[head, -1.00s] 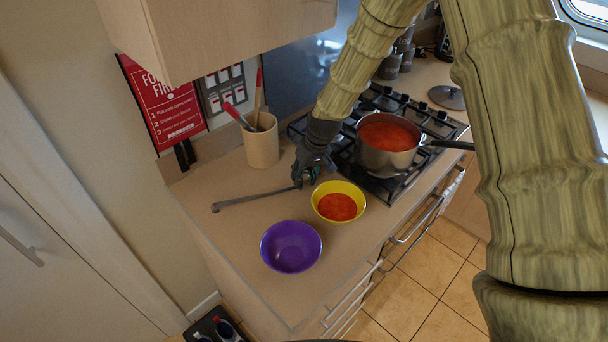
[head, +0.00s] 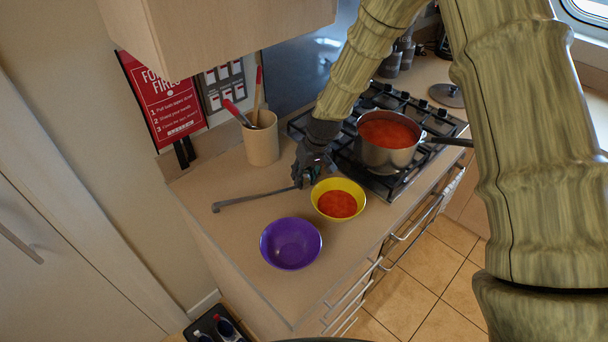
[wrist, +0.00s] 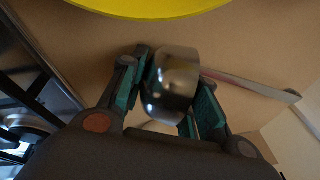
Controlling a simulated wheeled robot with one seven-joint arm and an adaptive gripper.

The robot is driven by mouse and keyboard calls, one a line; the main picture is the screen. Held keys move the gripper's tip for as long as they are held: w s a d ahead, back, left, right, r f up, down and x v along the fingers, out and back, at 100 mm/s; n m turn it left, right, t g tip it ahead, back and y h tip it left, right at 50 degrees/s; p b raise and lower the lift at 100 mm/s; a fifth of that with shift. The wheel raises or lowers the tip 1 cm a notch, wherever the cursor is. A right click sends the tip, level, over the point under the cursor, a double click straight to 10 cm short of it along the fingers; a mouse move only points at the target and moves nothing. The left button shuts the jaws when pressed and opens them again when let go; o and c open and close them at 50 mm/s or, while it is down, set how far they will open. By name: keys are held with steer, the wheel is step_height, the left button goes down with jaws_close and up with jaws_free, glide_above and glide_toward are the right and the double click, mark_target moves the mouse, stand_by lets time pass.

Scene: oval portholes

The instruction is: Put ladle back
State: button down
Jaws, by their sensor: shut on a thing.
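The ladle (head: 245,200) has a long dark handle that reaches left over the counter in the head view. In the wrist view its shiny metal bowl (wrist: 172,84) sits between the green-padded fingers of my gripper (wrist: 165,98), and the handle runs off to the right. My gripper (head: 310,178) is shut on the ladle's bowl end, just left of the yellow bowl (head: 325,188) and low over the counter. I cannot tell whether the ladle touches the counter. The pot (head: 389,158) of red soup stands on the hob, right of my gripper.
The yellow bowl holds red soup. An empty purple bowl (head: 291,243) stands in front near the counter edge. A beige utensil holder (head: 261,145) with red-handled tools stands at the back. A cupboard (head: 220,35) overhangs the back counter. The left counter is mostly clear.

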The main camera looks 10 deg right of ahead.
steer(key=c, duration=1)
jaws_free()
